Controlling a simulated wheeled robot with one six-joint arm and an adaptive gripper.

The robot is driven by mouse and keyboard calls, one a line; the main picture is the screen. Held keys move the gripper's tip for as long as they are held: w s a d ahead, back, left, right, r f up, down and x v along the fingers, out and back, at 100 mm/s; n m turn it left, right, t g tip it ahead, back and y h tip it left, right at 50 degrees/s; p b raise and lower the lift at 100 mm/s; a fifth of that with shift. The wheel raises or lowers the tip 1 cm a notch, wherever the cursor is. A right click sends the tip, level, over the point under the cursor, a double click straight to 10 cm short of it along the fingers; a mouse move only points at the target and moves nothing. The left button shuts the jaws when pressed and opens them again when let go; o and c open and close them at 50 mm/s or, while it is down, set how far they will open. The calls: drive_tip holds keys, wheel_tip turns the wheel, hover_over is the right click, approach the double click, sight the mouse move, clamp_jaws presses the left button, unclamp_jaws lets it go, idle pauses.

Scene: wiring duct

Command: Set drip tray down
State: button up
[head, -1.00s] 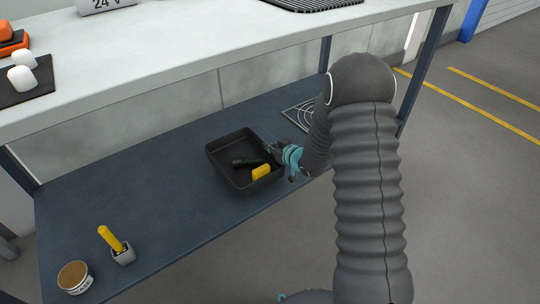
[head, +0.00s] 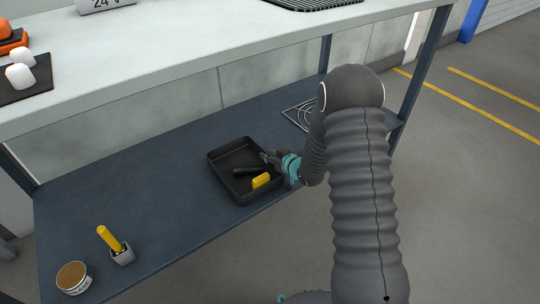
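The drip tray (head: 231,191) is a black, shallow, rectangular pan over the dark blue lower shelf. It looks about level and at or very near the shelf surface; I cannot tell if its whole underside touches. A yellow block-like piece (head: 261,180) and a dark elongated piece (head: 247,170) lie inside it. My gripper (head: 269,158), with teal parts behind dark fingers, is at the tray's right wall and appears shut on its rim. The fingertips are small and partly lost against the dark tray.
The lower shelf (head: 140,200) is clear left of the tray. A yellow-handled tool in a grey holder (head: 122,254) and a round tin (head: 74,277) stand at its front left. A wire rack (head: 298,115) lies behind the gripper. The pale worktop (head: 200,60) overhangs the back.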

drive_tip(key=shift+r, duration=0.25)
drive_tip(key=v, duration=1.2)
drive_tip(key=s+d+r+m+h, duration=0.2)
drive_tip(key=s+d+r+h, duration=0.15)
drive_tip(key=r, duration=0.45)
drive_tip(key=s+d+r+m+h, duration=0.1)
drive_tip(key=s+d+r+h, duration=0.1)
drive_tip(key=d+r+h, duration=0.45)
drive_tip(key=s+a+r+m+g, duration=0.1)
drive_tip(key=s+r, duration=0.2)
drive_tip(key=s, duration=0.5)
drive_tip(key=s+a+r+m+g+y, duration=0.1)
drive_tip(key=s+r+g, duration=0.1)
drive_tip(key=s, duration=0.7)
drive_tip(key=s+a+r+m+g+y, duration=0.1)
drive_tip(key=s+r+g, duration=0.1)
drive_tip(key=s+r, duration=0.3)
drive_tip(key=s, duration=0.4)
drive_tip(key=shift+s+m, duration=0.15)
drive_tip(key=shift+m, duration=0.25)
drive_tip(key=shift+r+p, duration=0.95)
drive_tip(key=shift+p, duration=0.2)
